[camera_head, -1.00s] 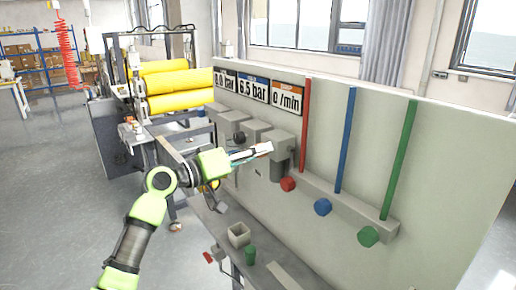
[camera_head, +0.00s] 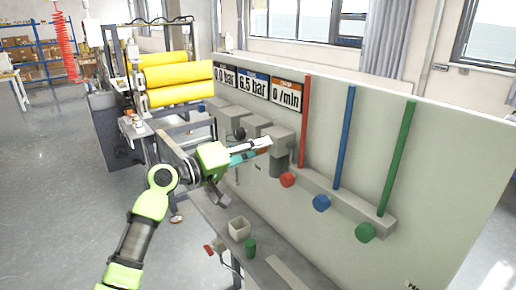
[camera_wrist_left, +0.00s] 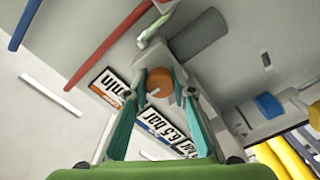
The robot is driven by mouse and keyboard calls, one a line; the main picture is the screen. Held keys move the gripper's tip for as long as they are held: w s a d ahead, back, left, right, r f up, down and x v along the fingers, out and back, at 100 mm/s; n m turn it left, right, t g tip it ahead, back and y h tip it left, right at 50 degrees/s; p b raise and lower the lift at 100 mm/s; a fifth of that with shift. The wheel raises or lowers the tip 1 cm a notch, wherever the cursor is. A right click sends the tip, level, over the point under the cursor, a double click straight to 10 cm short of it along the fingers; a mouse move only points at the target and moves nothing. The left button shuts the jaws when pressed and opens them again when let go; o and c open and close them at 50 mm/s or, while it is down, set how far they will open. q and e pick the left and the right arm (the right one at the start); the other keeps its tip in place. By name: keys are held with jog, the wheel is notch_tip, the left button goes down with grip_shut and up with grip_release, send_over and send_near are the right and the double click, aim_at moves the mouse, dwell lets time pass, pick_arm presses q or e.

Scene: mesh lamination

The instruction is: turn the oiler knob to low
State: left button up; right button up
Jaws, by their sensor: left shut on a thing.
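The oiler knob is a small orange-brown round cap (camera_wrist_left: 160,84) under a grey block in the left wrist view. It sits between the two fingertips of my left gripper (camera_wrist_left: 164,88), which is shut on it. In the head view my left gripper (camera_head: 266,147) reaches from the left to the grey units on the panel, and its fingers and hand hide the knob there. A marking or setting on the knob is too small to read. My right gripper is not in view.
The pale panel (camera_head: 440,170) carries displays (camera_head: 252,85), including one reading 6.5 bar, and red (camera_head: 287,180), blue (camera_head: 321,203) and green (camera_head: 365,232) knobs below coloured pipes. A small open box (camera_head: 239,229) stands on the ledge below. Yellow rollers (camera_head: 178,75) stand behind at the left.

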pick_arm(q)
jog(key=o, duration=1.1)
jog(key=v, duration=1.2)
